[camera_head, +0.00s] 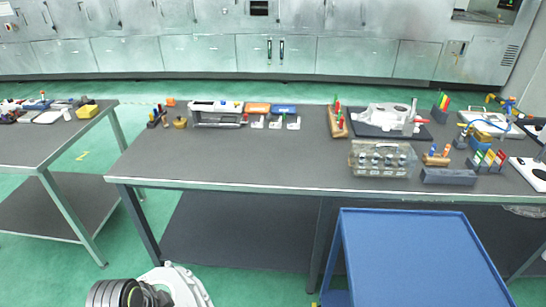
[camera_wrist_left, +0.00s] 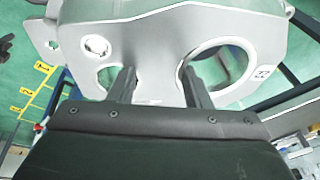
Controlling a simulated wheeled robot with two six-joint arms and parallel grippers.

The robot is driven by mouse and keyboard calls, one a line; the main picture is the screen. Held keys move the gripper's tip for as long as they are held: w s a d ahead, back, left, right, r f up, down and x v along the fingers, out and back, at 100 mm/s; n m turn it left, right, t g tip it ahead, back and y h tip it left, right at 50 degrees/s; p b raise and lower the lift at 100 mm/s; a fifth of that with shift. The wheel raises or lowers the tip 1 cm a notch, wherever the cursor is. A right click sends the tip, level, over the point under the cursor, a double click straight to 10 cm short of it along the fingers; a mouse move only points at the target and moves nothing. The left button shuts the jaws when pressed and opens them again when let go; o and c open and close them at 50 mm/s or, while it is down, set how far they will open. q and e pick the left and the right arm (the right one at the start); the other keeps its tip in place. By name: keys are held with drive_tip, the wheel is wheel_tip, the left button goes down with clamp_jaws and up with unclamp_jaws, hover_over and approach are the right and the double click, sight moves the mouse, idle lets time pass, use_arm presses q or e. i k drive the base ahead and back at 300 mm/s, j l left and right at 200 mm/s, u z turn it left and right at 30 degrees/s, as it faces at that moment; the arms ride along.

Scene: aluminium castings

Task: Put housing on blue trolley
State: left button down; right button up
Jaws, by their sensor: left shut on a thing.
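The housing is a large silvery-grey casting (camera_wrist_left: 150,45) with several round openings, filling the top of the left wrist view. Part of it, whitish, shows at the bottom edge of the head view (camera_head: 184,283). My left gripper (camera_wrist_left: 156,78) is shut on the housing, its two dark fingers at the wall between two openings. The fingertips are partly hidden against the casting. The blue trolley (camera_head: 410,250) stands at the lower right of the head view, in front of the long table, its visible top empty. The housing is left of the trolley, apart from it. My right gripper is not in view.
The long grey worktable (camera_head: 250,170) holds several parts, gauges and blocks along its back and right. A clear plastic case (camera_head: 382,158) lies near its front edge behind the trolley. Another table (camera_head: 40,145) is at left. Green floor lies between housing and trolley.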

sight(420, 260)
drive_tip(key=i+z, duration=0.1)
drive_tip(key=z, duration=0.35)
drive_tip(key=i+j+z, duration=0.1)
drive_tip(key=z, duration=0.3)
drive_tip(key=j+z, duration=0.15)
drive_tip(key=z, duration=0.3)
drive_tip(key=i+j+z, duration=0.1)
drive_tip(key=z, duration=0.35)
drive_tip(key=j+z, duration=0.2)
drive_tip(key=z, duration=0.25)
drive_tip(key=i+j+z, duration=0.1)
drive_tip(key=j+z, duration=0.3)
drive_tip(key=i+j+z, duration=0.1)
drive_tip(key=j+z, duration=0.35)
drive_tip(key=l, duration=0.1)
